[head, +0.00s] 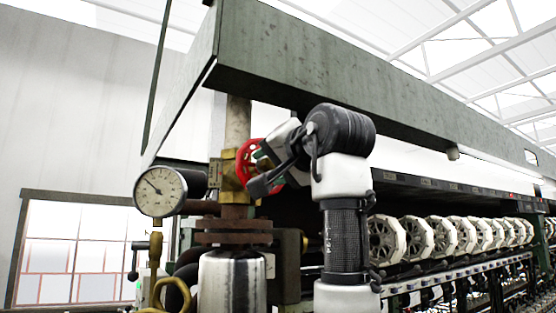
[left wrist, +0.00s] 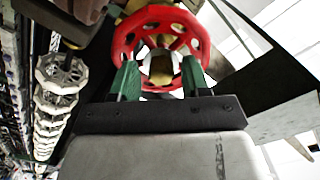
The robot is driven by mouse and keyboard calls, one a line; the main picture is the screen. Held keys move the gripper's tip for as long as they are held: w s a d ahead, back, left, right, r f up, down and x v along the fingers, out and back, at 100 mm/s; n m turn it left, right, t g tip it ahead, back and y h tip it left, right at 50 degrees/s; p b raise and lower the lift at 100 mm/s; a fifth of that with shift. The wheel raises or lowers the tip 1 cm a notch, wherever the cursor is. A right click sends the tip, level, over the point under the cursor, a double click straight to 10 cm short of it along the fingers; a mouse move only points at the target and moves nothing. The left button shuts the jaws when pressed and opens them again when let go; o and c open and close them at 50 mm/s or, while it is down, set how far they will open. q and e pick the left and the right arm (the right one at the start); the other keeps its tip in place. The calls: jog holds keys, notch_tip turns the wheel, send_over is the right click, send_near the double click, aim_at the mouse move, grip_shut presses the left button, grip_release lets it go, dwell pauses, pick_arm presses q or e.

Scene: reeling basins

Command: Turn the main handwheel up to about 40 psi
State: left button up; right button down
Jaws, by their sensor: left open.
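The red handwheel (head: 243,166) sits on a brass valve body (head: 228,178) on the vertical pipe, partly hidden behind my left gripper (head: 264,172). In the left wrist view the red handwheel (left wrist: 124,38) fills the top middle, with its spokes and brass hub showing. The two green fingers of my left gripper (left wrist: 160,72) are spread apart, their tips overlapping the near part of the rim. I cannot tell whether they touch it. A round white pressure gauge (head: 160,191) is left of the valve. Its needle points to the upper left; the numbers are too small to read. My right gripper is not in view.
A large green beam (head: 300,50) runs above the valve and my arm. A shiny metal cylinder (head: 232,284) stands below the pipe flanges. A row of pale reels (head: 420,240) stretches away to the right. A brass curved pipe (head: 172,292) is at the lower left.

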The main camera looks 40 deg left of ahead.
pick_arm(q)
jog(key=shift+d, duration=0.1)
jog(key=c, duration=0.8)
jog(key=n+p, duration=0.3)
jog(key=n, duration=1.2)
jog(key=shift+n, duration=0.3)
jog(key=o, duration=0.8)
jog(key=v, duration=0.7)
